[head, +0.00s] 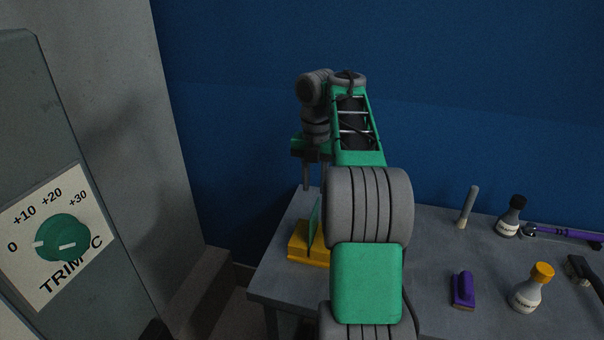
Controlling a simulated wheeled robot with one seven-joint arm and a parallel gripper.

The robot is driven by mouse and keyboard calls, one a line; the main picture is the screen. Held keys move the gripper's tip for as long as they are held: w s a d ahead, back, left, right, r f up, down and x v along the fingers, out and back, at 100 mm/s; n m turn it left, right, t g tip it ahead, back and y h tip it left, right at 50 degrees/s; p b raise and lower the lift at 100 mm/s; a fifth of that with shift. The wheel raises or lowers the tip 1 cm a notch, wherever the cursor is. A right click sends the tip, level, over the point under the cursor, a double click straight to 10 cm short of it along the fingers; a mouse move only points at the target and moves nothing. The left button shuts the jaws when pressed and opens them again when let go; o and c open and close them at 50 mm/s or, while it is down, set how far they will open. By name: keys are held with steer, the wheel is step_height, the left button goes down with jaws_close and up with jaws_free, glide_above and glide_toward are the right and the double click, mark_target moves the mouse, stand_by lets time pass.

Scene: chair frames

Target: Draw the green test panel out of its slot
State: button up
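The green test panel (314,224) stands upright in a yellow slotted holder (308,255) at the left end of the grey table. My arm hides the right part of the holder and perhaps some of the panel. My gripper (314,187) points down above the panel, with its two thin fingers apart and a gap between them. Nothing shows between the fingers. The fingertips look close to the panel's top edge, but I cannot tell how far apart in depth they are.
The grey table (425,270) also holds a grey cylinder (467,207), a black-capped bottle (510,217), a yellow-capped bottle (532,288), a purple-handled brush (463,290) and a purple tool (565,235) to the right. A grey cabinet with a green dial (62,238) stands at left.

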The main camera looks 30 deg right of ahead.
steer(key=shift+f+b, duration=0.5)
steer(key=shift+b, duration=0.05)
step_height(320, 180, down, 7)
steer(key=b, duration=0.7)
steer(key=shift+s+f+b, duration=0.1)
steer(key=shift+b, duration=0.2)
steer(key=shift+r+p, duration=0.25)
steer(key=shift+p, duration=0.05)
steer(key=shift+c, duration=0.8)
jaws_close()
steer(key=shift+r+p, duration=0.65)
steer(key=shift+p, duration=0.05)
